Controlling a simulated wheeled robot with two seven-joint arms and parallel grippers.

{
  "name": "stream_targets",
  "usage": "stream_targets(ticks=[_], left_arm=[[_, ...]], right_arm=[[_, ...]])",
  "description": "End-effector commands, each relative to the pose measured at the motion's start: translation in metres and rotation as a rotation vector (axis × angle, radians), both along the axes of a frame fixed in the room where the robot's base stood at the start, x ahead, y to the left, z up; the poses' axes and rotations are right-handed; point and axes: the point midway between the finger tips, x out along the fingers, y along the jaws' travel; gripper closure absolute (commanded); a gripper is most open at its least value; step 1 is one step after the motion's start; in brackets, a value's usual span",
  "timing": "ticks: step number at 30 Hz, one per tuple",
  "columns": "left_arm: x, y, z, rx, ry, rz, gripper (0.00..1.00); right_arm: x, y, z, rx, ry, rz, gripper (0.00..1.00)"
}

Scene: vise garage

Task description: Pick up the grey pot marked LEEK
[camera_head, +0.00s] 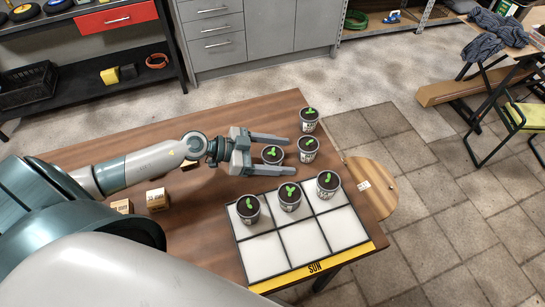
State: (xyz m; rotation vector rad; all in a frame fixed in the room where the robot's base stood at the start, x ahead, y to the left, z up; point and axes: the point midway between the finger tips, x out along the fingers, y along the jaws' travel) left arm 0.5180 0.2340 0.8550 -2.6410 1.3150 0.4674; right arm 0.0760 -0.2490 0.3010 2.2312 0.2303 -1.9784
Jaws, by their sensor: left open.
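Several small grey pots with dark soil and green seedlings are on the brown table; their label text is too small to read, so I cannot tell which is LEEK. My left gripper (288,155) is open, its fingers reaching right on either side of one pot (271,158). I cannot tell whether the fingers touch it. A second pot (308,156) stands just beyond the fingertips, and a third pot (309,126) stands behind it. Three more pots, the left (248,215), middle (290,205) and right (327,192), stand in the tray's back row. My right gripper is not in view.
The white gridded tray (281,260) has a yellow SUN strip (315,267); its front cells are empty. Wooden blocks (157,199) lie left on the table (215,235). A round wooden stool (372,188) is beside the table's right edge. Grey cabinets (270,28) stand behind.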

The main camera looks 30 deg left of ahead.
Motion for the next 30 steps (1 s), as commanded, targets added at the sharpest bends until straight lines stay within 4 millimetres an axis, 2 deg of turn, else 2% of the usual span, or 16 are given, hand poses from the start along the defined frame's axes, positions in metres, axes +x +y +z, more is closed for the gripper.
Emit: stream_targets(ticks=[3,6,19,20,25,26,30], left_arm=[[0.007,-0.008,-0.002,-0.001,-0.002,0.001,0.30],[0.008,-0.011,-0.004,0.000,-0.001,0.000,0.30],[0.008,-0.010,-0.005,0.001,-0.001,0.000,0.30],[0.008,-0.010,-0.005,0.001,-0.001,0.000,0.32],[0.008,-0.010,-0.005,0.001,-0.001,0.000,0.73],[0.008,-0.010,-0.005,0.001,-0.001,0.000,0.77],[0.008,-0.010,-0.004,0.001,-0.001,0.000,0.77]], right_arm=[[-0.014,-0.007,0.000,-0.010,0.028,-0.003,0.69],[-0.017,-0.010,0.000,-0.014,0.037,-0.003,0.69],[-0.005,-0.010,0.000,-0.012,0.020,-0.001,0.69],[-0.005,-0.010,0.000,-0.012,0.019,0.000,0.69],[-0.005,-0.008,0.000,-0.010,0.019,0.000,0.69],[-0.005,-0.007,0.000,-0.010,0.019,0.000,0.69],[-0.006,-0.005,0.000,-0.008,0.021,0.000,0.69]])
